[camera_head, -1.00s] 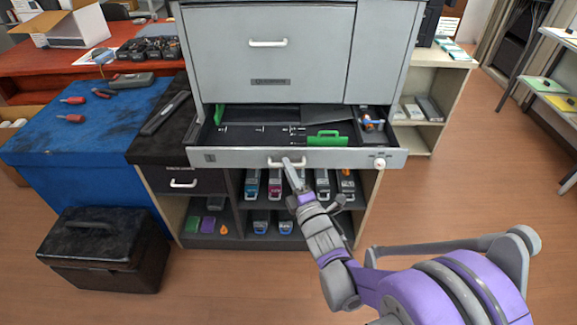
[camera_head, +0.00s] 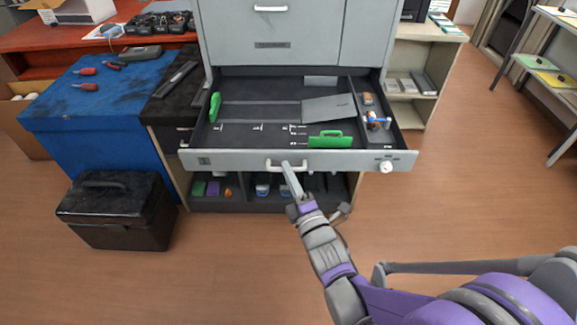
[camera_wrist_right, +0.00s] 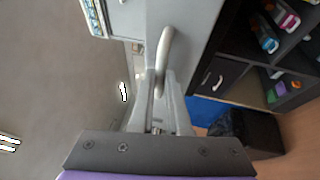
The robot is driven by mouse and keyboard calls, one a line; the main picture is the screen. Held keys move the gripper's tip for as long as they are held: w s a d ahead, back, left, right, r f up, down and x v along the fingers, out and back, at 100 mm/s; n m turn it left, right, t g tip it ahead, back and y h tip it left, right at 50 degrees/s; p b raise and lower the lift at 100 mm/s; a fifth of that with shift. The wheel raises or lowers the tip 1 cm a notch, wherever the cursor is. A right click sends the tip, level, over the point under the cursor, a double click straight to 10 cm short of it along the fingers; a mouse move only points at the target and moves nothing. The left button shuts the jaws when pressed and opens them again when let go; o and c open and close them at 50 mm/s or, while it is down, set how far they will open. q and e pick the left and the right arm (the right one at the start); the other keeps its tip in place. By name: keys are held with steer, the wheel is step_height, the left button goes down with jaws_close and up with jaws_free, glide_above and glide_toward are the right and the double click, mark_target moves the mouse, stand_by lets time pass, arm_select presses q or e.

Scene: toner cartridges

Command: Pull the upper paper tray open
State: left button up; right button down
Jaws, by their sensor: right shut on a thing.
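The upper paper tray (camera_head: 230,160) is a grey drawer in the large grey printer (camera_head: 270,62). It stands far out, and its dark inside shows. Its white bar handle (camera_head: 272,165) is at the middle of the front panel. My right gripper (camera_head: 287,168) is shut on this handle from the front. The right wrist view shows the handle (camera_wrist_right: 164,55) between the two fingers (camera_wrist_right: 160,95). My left gripper is not in view.
Inside the tray are green guides (camera_head: 330,140), a grey plate (camera_head: 328,108) and small parts at the right. A black case (camera_head: 115,210) stands on the floor at left. A blue cabinet (camera_head: 95,125) holds red screwdrivers. Floor in front is clear.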

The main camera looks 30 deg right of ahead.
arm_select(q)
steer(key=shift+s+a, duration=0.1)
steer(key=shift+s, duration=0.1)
arm_select(e)
steer(key=shift+s+a, duration=0.35)
steer(key=shift+s, duration=0.25)
steer(key=c, duration=0.9)
jaws_free()
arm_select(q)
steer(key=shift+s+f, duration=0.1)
arm_select(e)
steer(key=shift+s, duration=0.1)
